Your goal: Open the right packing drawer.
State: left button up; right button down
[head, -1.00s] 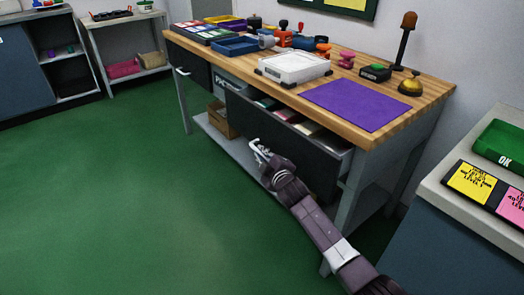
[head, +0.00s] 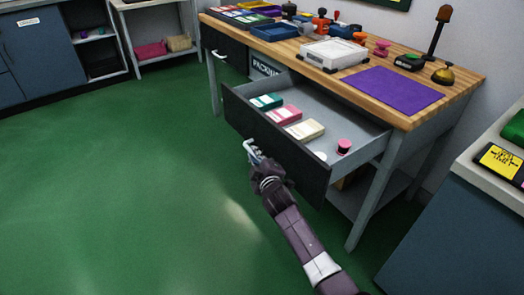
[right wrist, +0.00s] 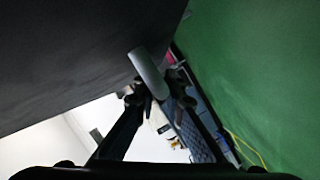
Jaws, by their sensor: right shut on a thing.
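The right packing drawer (head: 282,160) has a dark front and stands pulled well out from under the wooden bench top (head: 400,106). Its grey inside shows green, pink and cream boxes and a small pink round item (head: 344,146). My right gripper (head: 252,152) is at the drawer's front, shut on its handle (head: 247,146). In the right wrist view the pale handle bar (right wrist: 149,73) lies between the fingers, against the dark drawer front (right wrist: 70,50). The left packing drawer (head: 224,50) looks shut. My left gripper is not in view.
The bench top carries a purple mat (head: 392,90), a white device (head: 334,53), trays, stamps and a bell (head: 443,75). A blue-grey cabinet (head: 450,225) stands at the right. The green floor (head: 110,190) before the bench is clear.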

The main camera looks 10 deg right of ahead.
jog(key=shift+s+a+f, duration=0.1)
jog(key=shift+s+a, duration=0.05)
jog(key=shift+a, duration=0.15)
jog(key=c, duration=2.3)
grip_release()
jog(key=shift+s, duration=0.1)
jog(key=v, duration=1.1)
jog(key=shift+s, duration=0.4)
